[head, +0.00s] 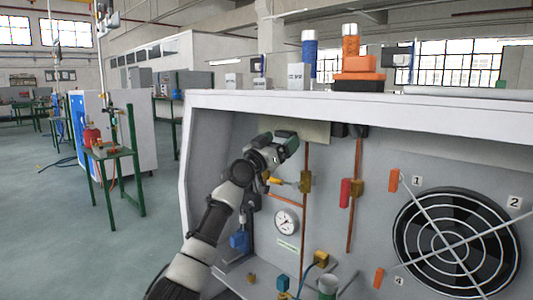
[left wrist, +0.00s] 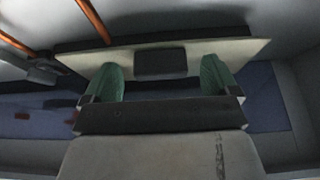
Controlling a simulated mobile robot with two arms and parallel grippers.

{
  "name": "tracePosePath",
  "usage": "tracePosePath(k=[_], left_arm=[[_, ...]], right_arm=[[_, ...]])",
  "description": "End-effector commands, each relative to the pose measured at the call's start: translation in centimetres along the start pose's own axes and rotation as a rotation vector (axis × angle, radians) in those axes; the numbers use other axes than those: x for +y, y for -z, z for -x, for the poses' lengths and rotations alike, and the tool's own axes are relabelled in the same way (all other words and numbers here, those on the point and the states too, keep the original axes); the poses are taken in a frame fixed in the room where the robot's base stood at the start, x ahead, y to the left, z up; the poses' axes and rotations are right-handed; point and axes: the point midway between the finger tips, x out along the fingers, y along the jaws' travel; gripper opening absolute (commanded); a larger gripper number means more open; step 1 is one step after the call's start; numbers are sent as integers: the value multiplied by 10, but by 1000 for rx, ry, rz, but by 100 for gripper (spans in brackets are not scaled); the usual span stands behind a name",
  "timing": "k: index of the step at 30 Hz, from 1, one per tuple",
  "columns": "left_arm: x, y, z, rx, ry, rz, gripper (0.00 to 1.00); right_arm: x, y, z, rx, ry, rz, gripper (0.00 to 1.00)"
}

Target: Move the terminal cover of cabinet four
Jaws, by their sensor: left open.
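A flat beige panel, which looks like the terminal cover (head: 312,131), is under the top edge inside the open white cabinet (head: 350,106). In the left wrist view the beige panel (left wrist: 250,48) spans the middle, with a dark block (left wrist: 160,62) on it that looks like a handle. My left gripper (head: 291,143) is at the panel's lower left in the head view. In the left wrist view its green-padded fingers (left wrist: 160,78) are apart, one on each side of the dark block. I cannot tell whether they touch it. No cabinet number is readable. My right gripper is not in view.
Copper pipes (head: 305,225), a red-handled valve (head: 346,192), a pressure gauge (head: 286,222) and a large fan (head: 455,240) fill the cabinet. Orange and blue parts (head: 351,45) stand on top. A green workbench (head: 118,155) stands left, with open floor (head: 90,250) between.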

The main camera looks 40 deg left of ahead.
Motion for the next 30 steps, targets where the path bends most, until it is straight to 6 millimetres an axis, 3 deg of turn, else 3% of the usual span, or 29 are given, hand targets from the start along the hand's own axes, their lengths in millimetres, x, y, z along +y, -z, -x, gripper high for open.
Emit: tracePosePath(k=[9, 15, 30], left_arm=[[1, -1, 55, -4, -2, -3, 89], [1, -1, 80, -3, -2, -2, 89], [2, 0, 92, -1, -3, 0, 89]], right_arm=[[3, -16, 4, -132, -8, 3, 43], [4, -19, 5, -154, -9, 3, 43], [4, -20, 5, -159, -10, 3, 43]])
